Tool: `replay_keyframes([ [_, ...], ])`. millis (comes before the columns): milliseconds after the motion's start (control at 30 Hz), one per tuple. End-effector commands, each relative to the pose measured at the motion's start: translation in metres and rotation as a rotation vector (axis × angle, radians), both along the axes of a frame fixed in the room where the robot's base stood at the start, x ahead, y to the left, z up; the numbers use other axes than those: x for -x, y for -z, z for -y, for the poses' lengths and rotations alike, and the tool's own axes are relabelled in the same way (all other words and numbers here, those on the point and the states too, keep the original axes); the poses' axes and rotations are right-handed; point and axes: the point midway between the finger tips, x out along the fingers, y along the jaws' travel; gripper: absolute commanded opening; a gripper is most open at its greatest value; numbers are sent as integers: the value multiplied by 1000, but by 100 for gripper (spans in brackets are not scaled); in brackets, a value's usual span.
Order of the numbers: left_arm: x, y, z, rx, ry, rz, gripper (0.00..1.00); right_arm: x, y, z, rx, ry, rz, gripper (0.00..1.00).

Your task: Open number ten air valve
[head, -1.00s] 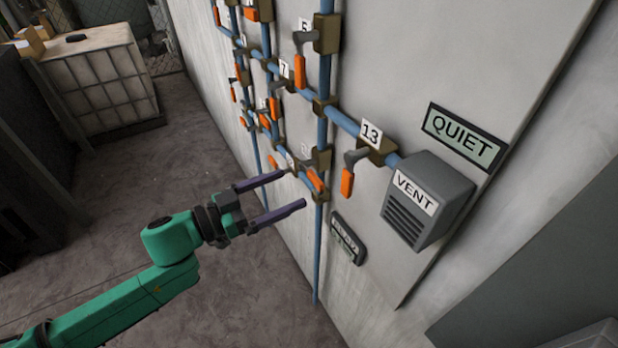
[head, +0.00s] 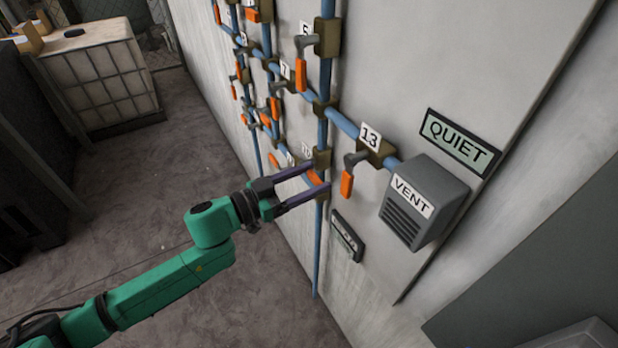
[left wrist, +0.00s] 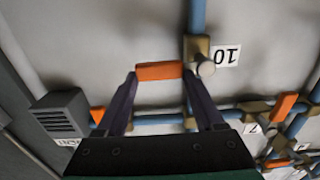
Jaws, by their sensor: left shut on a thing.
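The number ten valve has a brass-coloured body (head: 322,158) on a vertical blue pipe and an orange handle (head: 314,178). In the left wrist view its handle (left wrist: 159,71) lies across the picture beside the pipe, with the number 10 label (left wrist: 226,55) upside down next to the valve body (left wrist: 197,47). My left gripper (head: 319,176) is at this handle, one purple finger on each side. In the left wrist view its fingertips (left wrist: 160,73) meet the two ends of the handle. The fingers partly cover the valve in the head view. My right gripper is not in view.
The number 13 valve handle (head: 347,183) hangs close to the right, beside the grey VENT box (head: 428,200). Valve 5's handle (head: 300,75) is above. A dark plate (head: 347,236) is below on the wall.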

Motion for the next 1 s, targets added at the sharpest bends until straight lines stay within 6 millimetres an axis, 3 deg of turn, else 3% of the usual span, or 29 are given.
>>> replay_keyframes([
  [467, 1, 7, 0, -60, 0, 80, 0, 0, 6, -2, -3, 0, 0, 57],
  [1000, -3, 34, -2, -328, 0, 454, 0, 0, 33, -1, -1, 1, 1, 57],
])
